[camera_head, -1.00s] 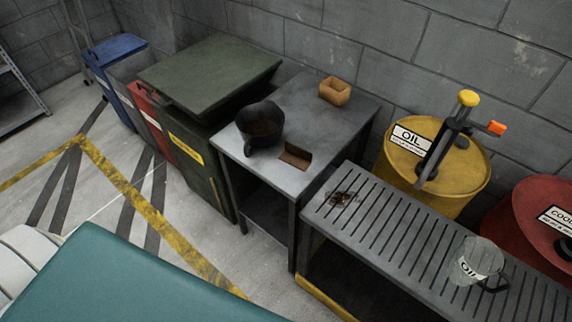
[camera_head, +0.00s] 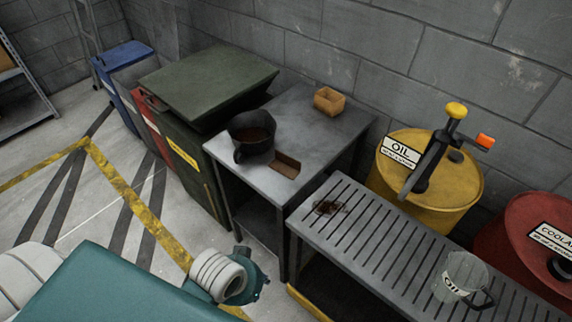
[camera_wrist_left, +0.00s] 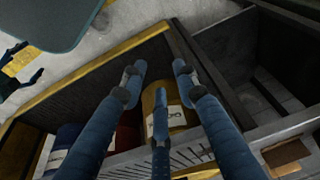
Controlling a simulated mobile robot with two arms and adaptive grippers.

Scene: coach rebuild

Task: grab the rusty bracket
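I cannot make out a clear bracket in either view. A dark rusty-brown patch (camera_head: 327,207) lies on the slatted bench (camera_head: 372,238) near its left end in the head view; I cannot tell whether it is a part or a stain. My left gripper (camera_wrist_left: 159,72) shows in the left wrist view with its three blue fingers spread and nothing between them. Its fingers stick out over the bench and drums. At that view's left edge, blue fingers (camera_wrist_left: 20,70) appear to be my right gripper, partly cut off; its opening is unclear.
A clear jug (camera_head: 458,275) stands on the bench. A yellow oil drum (camera_head: 440,205) and red drum (camera_head: 515,245) stand behind; bins (camera_head: 205,80) stand left.

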